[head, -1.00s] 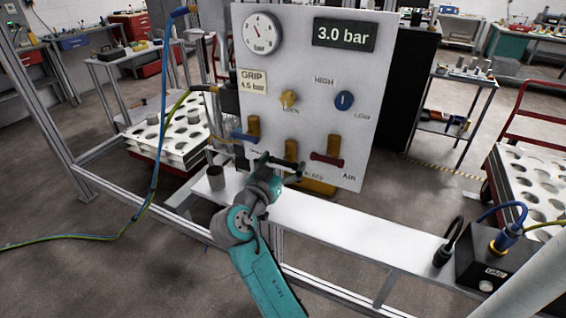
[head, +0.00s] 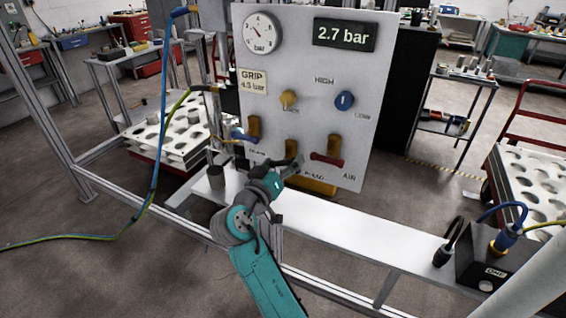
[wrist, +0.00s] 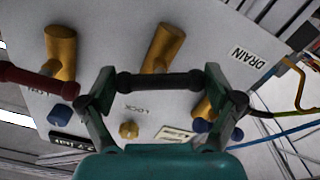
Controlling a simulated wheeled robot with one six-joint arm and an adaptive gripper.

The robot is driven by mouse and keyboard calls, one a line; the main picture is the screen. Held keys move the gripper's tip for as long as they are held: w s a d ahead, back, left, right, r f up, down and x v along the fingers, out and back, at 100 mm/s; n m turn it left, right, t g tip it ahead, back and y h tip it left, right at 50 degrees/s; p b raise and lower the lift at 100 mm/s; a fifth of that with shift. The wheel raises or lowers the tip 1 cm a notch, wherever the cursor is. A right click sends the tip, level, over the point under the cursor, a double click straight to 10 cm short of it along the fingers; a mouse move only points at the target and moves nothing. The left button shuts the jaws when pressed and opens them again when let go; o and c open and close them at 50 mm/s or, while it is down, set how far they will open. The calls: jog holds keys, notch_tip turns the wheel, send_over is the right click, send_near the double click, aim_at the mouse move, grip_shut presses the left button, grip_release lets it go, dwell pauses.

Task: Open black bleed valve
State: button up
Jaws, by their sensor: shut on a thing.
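The black bleed valve handle (wrist: 155,83) spans between the two fingers of my gripper (wrist: 158,78) in the wrist view, one finger at each end. Its brass valve body (wrist: 164,46) stands out from the white panel behind it. In the head view my gripper (head: 287,172) is at the lower middle of the panel (head: 310,70), by the BLEED label, and largely hides the black handle. The brass body (head: 292,148) shows just above it. The digital display (head: 344,36) reads 2.7 bar. The GRIP label (head: 252,83) seems to read 4.3 bar.
A red handle (head: 326,159) on the AIR valve is close on the right. A blue handle (head: 243,137) on the left also shows in the wrist view (wrist: 204,126). A yellow lock knob (head: 288,99) and a blue knob (head: 344,100) sit above. A white shelf (head: 350,232) runs below.

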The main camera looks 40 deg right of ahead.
jog(key=n, duration=0.6)
jog(key=shift+n, duration=0.3)
jog(key=n, duration=0.6)
jog(key=shift+f+n, duration=0.1)
jog(key=shift+n, duration=0.2)
jog(key=o, duration=0.8)
jog(key=shift+o, duration=0.2)
jog(key=shift+a, duration=0.15)
jog(key=v, duration=1.1)
jog(key=shift+a, duration=0.4)
jog(key=shift+s, duration=0.1)
